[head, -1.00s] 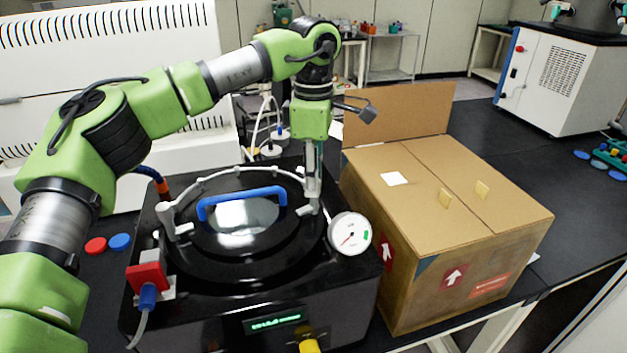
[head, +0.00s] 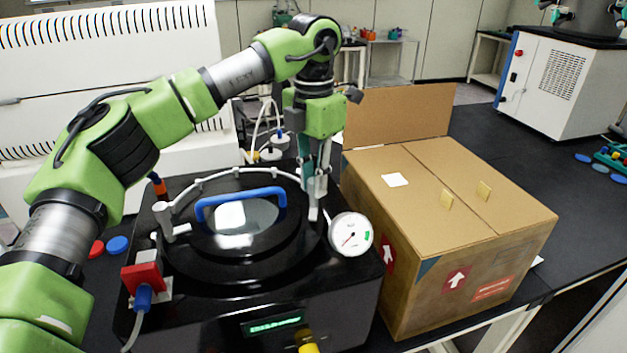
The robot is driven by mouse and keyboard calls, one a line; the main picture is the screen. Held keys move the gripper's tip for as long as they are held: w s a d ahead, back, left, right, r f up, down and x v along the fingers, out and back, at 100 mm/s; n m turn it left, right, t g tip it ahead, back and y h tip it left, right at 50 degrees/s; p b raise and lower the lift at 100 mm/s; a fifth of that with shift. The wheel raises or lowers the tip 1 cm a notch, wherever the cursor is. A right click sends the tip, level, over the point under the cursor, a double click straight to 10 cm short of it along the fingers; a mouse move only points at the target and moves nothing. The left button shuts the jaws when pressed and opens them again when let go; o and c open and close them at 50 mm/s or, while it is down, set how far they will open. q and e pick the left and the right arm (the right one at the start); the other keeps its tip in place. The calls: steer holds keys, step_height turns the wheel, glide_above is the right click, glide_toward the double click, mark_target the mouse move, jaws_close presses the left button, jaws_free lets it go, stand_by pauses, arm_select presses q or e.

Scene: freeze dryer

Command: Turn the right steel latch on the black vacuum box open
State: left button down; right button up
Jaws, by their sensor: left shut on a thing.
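The black vacuum box (head: 255,305) stands on the dark bench, with a round lid that has a glass window and a blue handle (head: 240,193). The right steel latch (head: 314,207) is at the right side of the lid, left of the white gauge (head: 350,235). My left gripper (head: 315,190) points down there, shut on the latch, and hides its upper part. A left steel latch (head: 172,222) stands at the lid's left side. My right gripper is not in view.
A cardboard box (head: 450,225) with a raised back flap stands close to the right of the vacuum box. A red switch with a blue plug (head: 143,282) is at the left front corner. Red and blue caps (head: 117,244) lie on the bench at the left.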

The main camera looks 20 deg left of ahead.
arm_select(q)
steer(key=shift+n, duration=0.8)
steer(key=c, duration=1.9)
jaws_free()
steer(key=shift+r, duration=0.1)
step_height(320, 180, up, 12)
steer(key=shift+f, duration=0.1)
